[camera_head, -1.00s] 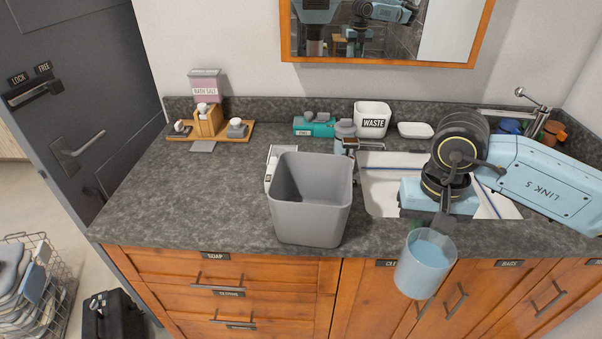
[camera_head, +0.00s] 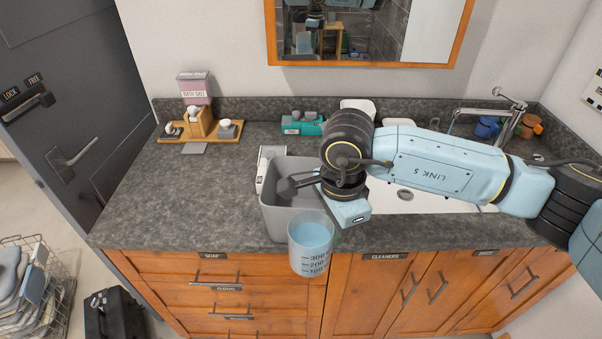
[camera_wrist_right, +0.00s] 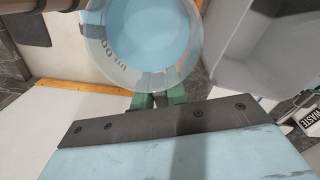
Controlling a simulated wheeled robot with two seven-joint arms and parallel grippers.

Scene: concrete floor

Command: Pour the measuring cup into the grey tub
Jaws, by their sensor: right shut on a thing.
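The clear measuring cup (camera_head: 311,246) holds light blue liquid and has dark marks on its side. It is upright, in front of the counter edge and in front of the grey tub's right part. My right gripper (camera_head: 335,232) is shut on the cup; its green fingertips (camera_wrist_right: 157,98) show at the cup's near side in the wrist view. The grey tub (camera_head: 275,222) stands on the counter near the front edge, partly hidden by my right arm and the cup. Its inside wall shows in the wrist view (camera_wrist_right: 238,45). My left gripper is not in view.
A sink (camera_head: 405,198) lies right of the tub, under my right arm. A wooden tray (camera_head: 225,138) with small items and a bath salt box (camera_head: 195,88) stand back left. A teal box (camera_head: 300,125) is at the back.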

